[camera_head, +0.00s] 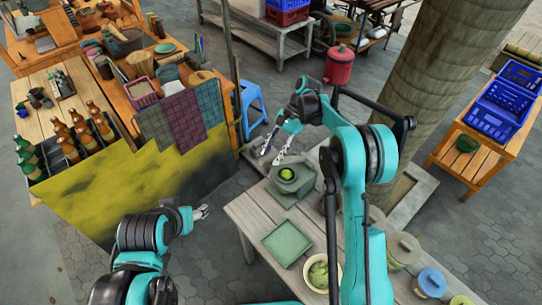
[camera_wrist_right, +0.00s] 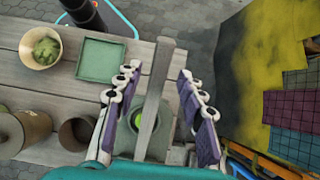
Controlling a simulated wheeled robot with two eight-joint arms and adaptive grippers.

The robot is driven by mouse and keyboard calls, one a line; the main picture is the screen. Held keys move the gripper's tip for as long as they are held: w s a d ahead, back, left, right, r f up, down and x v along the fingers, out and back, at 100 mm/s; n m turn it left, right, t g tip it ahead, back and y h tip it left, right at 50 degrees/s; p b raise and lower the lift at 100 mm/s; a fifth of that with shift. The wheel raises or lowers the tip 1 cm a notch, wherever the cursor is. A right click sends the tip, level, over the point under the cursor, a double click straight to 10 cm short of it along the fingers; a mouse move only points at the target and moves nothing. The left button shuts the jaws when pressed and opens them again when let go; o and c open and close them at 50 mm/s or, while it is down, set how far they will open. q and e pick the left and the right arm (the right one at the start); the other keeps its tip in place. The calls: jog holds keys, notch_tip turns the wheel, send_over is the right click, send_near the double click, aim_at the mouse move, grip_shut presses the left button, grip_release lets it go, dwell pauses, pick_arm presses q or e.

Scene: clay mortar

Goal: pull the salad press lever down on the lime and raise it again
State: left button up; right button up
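The salad press (camera_head: 291,182) is a grey-green block on the wooden bench, with the green lime (camera_head: 287,174) in its top. In the right wrist view the lever (camera_wrist_right: 157,80) is a long grey bar that runs between the two fingers of my right gripper (camera_wrist_right: 158,105). The fingers are spread, with a gap on each side of the bar. The lime (camera_wrist_right: 141,119) shows partly beneath, beside the bar. In the head view my right gripper (camera_head: 271,150) is just behind the press. My left gripper (camera_head: 201,212) is left of the bench, and its finger gap is too small to judge.
A square green tray (camera_head: 287,243) and a bowl of green food (camera_head: 318,273) stand nearer on the bench (camera_head: 243,211). Pots (camera_head: 403,249) stand at its right end. A thick trunk (camera_head: 440,70) rises behind. A stall with bottles (camera_head: 80,130) is on the left.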

jog(key=v, duration=1)
jog(key=shift+d+r, duration=0.15)
jog(key=shift+d, duration=0.1)
jog(key=shift+w, duration=0.1)
